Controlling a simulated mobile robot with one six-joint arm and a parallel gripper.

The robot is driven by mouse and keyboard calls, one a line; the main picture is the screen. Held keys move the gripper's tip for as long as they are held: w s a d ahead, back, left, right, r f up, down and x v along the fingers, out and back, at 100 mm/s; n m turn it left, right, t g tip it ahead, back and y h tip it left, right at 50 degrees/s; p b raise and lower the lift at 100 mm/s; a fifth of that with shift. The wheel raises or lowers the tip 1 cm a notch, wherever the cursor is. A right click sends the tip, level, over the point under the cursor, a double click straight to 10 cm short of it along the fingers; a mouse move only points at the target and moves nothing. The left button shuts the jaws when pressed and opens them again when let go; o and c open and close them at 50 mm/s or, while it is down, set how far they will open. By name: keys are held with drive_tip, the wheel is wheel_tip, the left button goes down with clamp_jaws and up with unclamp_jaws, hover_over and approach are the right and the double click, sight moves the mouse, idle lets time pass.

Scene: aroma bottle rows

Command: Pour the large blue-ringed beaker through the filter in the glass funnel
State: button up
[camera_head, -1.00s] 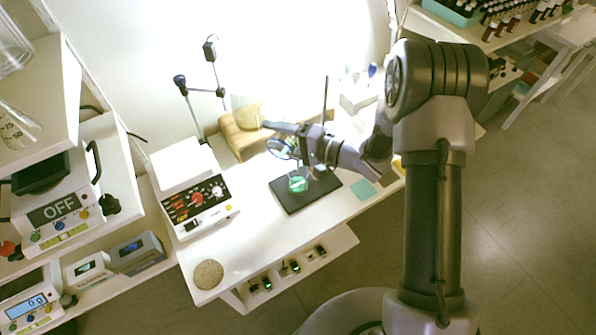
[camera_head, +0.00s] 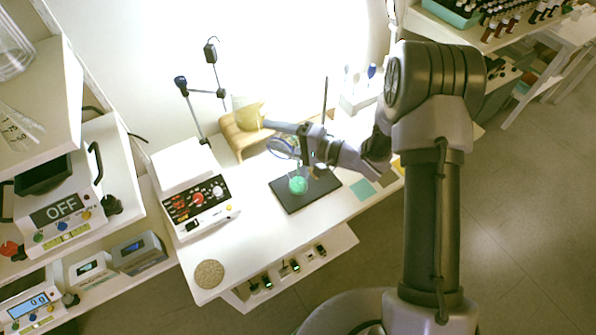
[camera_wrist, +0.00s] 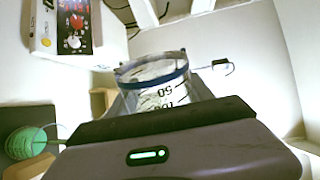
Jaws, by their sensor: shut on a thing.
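My gripper (camera_head: 272,127) is shut on the large blue-ringed beaker (camera_head: 247,114), which holds yellowish liquid in the head view. The green vessel also shows in the wrist view (camera_wrist: 27,142).
A hotplate-like device (camera_head: 197,200) with red and white knobs stands to the left. A wooden stand (camera_head: 236,137) is behind the gripper. A thin upright rod (camera_head: 325,97) rises near the funnel. The front left of the bench is clear apart from a round cork mat (camera_head: 209,273).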

drive_tip(key=shift+r+p, duration=0.15)
drive_tip(key=shift+p, duration=0.25)
idle(0.6)
idle(0.6)
drive_tip(key=shift+s+a+n+b, duration=0.1)
drive_tip(key=shift+s+n+b, duration=0.1)
drive_tip(key=shift+n+b, duration=0.45)
drive_tip(key=shift+s+a+n+t, duration=0.15)
drive_tip(key=shift+n+t, duration=0.15)
drive_tip(key=shift+n, duration=0.15)
